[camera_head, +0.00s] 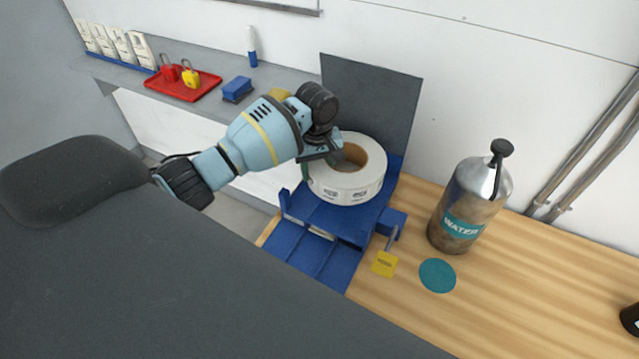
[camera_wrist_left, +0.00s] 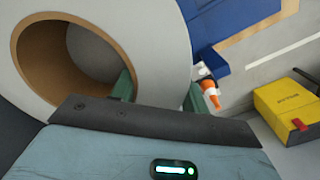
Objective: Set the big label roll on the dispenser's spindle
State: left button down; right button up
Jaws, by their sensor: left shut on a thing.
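The big label roll (camera_head: 345,190) is white with a brown cardboard core and printed labels on its side. It is at the blue dispenser (camera_head: 318,212), lying with its core opening up. My left gripper (camera_head: 322,160) is shut on the roll's wall at its left side. In the left wrist view, one green finger of the gripper (camera_wrist_left: 160,92) is inside the core and the other is outside the roll (camera_wrist_left: 158,35). The spindle is not visible, and I cannot tell whether the roll rests on the dispenser or hangs just above it. My right gripper is not in view.
A steel water bottle (camera_head: 470,205) stands right of the dispenser on the wooden bench (camera_head: 500,290). A yellow tag (camera_head: 383,263) and a teal disc (camera_head: 437,275) are nearby. A dark panel (camera_head: 370,100) rises behind the roll. A grey shelf (camera_head: 215,110) holds a red tray (camera_head: 182,88).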

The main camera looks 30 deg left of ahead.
pick_arm(q)
jog(key=shift+w+f, duration=0.1)
